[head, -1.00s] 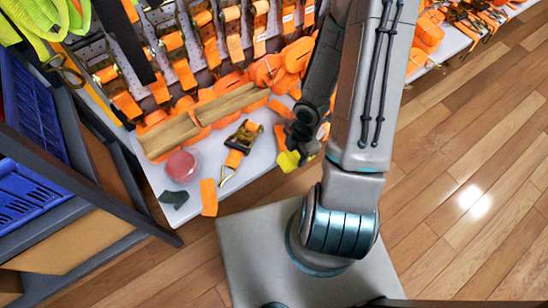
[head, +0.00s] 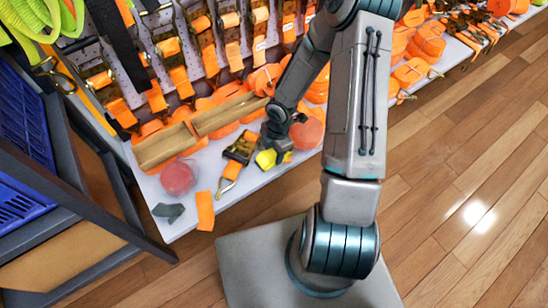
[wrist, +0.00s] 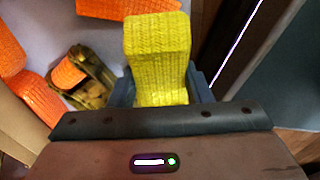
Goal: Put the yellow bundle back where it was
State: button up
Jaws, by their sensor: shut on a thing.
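The yellow bundle (head: 266,159) is a thick folded piece of woven webbing. It is between the fingers of my gripper (head: 275,147), at the front part of the grey shelf. In the wrist view the yellow bundle (wrist: 158,45) stands up between the two dark fingers of my gripper (wrist: 163,88), which is shut on it. A ratchet buckle with orange strap (head: 240,148) lies just left of the bundle in the head view. I cannot tell whether the bundle touches the shelf.
Cardboard trays (head: 165,146) and orange strap rolls lie behind. A round red container (head: 178,177), an orange strip (head: 205,211) and a dark green piece (head: 168,212) are at the left front. Ratchet straps hang on the wall. Blue crates (head: 25,180) stand at far left.

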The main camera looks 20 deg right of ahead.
aim_at(274, 157)
jog(key=shift+f+b, duration=0.65)
jog(key=shift+f, duration=0.85)
jog(key=shift+f, duration=0.1)
jog(key=shift+f, duration=0.15)
jog(key=o, duration=1.1)
